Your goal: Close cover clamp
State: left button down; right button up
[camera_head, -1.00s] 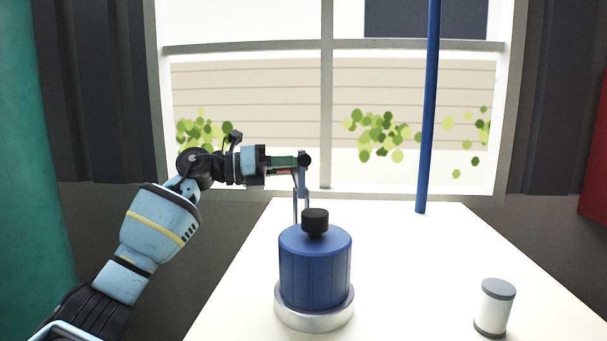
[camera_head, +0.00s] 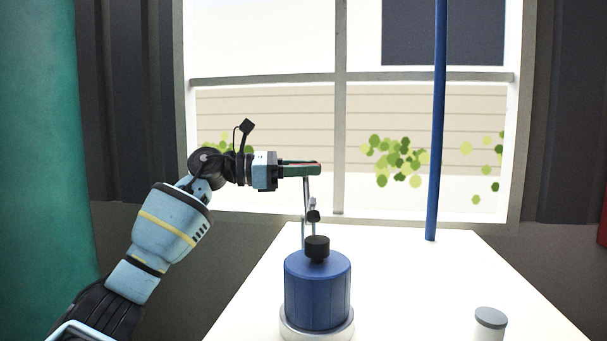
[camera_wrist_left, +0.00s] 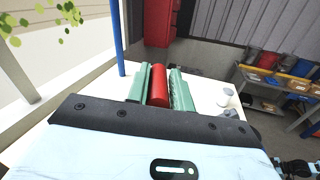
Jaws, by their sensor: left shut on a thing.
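A blue cylinder (camera_head: 317,291) with a black knob (camera_head: 317,248) on top stands on a pale round base (camera_head: 340,332) on the table. Behind it rises a thin clamp post (camera_head: 304,222). A small black clamp tip (camera_head: 313,216) hangs just above the knob, apart from it. My left gripper (camera_head: 302,168) is level above the post, its green fingers shut on a red clamp handle. The red handle (camera_wrist_left: 159,86) shows between both fingers in the left wrist view. The handle's join to the clamp is mostly hidden.
A white canister with a grey lid (camera_head: 490,317) stands at the table's right front. A blue pole (camera_head: 437,130) rises at the table's back edge. The white table (camera_head: 420,280) is clear between them. A window (camera_head: 270,130) lies behind.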

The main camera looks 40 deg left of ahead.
pick_arm(q)
jog(key=s+d+m, duration=0.1)
jog(key=m, duration=0.1)
jog(key=s+d+r+m, duration=0.1)
jog(key=m, duration=0.1)
jog(key=shift+s+d+m, duration=0.3)
jog(key=shift+s+d, duration=0.05)
jog(key=shift+s, duration=0.05)
jog(key=s+d+m, duration=0.1)
jog(key=s+m, duration=0.1)
jog(key=shift+d+m+b, duration=0.3)
jog(key=shift+d+b, duration=0.05)
jog(key=shift+b, duration=0.05)
jog(key=shift+s+d+m, duration=0.35)
jog(key=shift+m, duration=0.35)
pick_arm(e)
jog(key=shift+s+a+f, duration=0.1)
jog(key=shift+s+f, duration=0.3)
jog(key=shift+f, duration=0.2)
pick_arm(q)
jog(key=c, duration=1.3)
grip_release()
pick_arm(e)
jog(key=shift+s+f, duration=0.15)
pick_arm(q)
jog(key=shift+s, duration=0.1)
